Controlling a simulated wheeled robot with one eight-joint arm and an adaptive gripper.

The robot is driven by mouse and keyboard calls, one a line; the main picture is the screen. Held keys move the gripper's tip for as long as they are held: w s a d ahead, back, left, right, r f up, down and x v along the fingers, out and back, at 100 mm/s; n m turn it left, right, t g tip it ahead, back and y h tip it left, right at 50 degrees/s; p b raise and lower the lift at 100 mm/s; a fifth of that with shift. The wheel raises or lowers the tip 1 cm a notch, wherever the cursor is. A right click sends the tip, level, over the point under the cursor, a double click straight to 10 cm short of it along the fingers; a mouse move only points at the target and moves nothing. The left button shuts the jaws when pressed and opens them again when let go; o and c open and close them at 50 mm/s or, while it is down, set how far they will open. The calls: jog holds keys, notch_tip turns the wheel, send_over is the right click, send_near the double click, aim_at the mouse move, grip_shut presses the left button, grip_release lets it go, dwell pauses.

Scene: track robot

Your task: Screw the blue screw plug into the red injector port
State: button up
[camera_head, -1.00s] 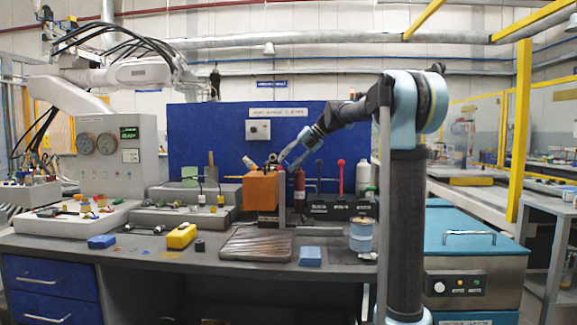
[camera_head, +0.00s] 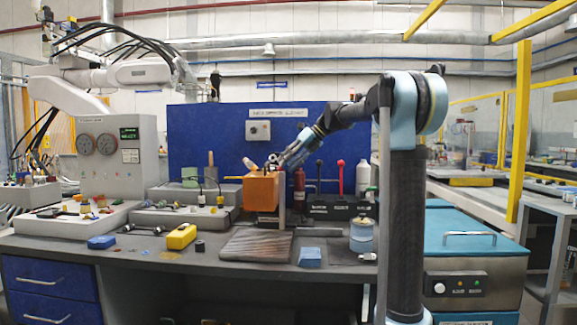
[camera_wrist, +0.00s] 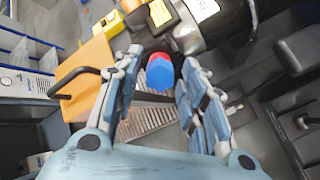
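In the wrist view a blue faceted plug (camera_wrist: 160,76) sits between my fingertips. A red round part (camera_wrist: 161,57) shows right against its far end; it looks like the port, but how far the plug sits in it is hidden. My gripper (camera_wrist: 161,64) has its fingers spread on both sides of the plug, with narrow gaps seeming to show, so it appears open around it. In the head view my gripper (camera_head: 282,162) is small, just above and behind the orange box; the plug cannot be made out there.
The orange box (camera_head: 261,192) with a black handle stands close to my gripper, also left in the wrist view (camera_wrist: 88,72). A ribbed tray (camera_head: 257,245), yellow block (camera_head: 181,236) and blue block (camera_head: 310,257) lie in front. Control levers (camera_head: 341,178) stand to the right.

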jog(key=n, duration=0.4)
jog(key=shift+n, duration=1.1)
jog(key=shift+n, duration=0.9)
jog(key=n, duration=0.6)
jog(key=shift+n, duration=2.1)
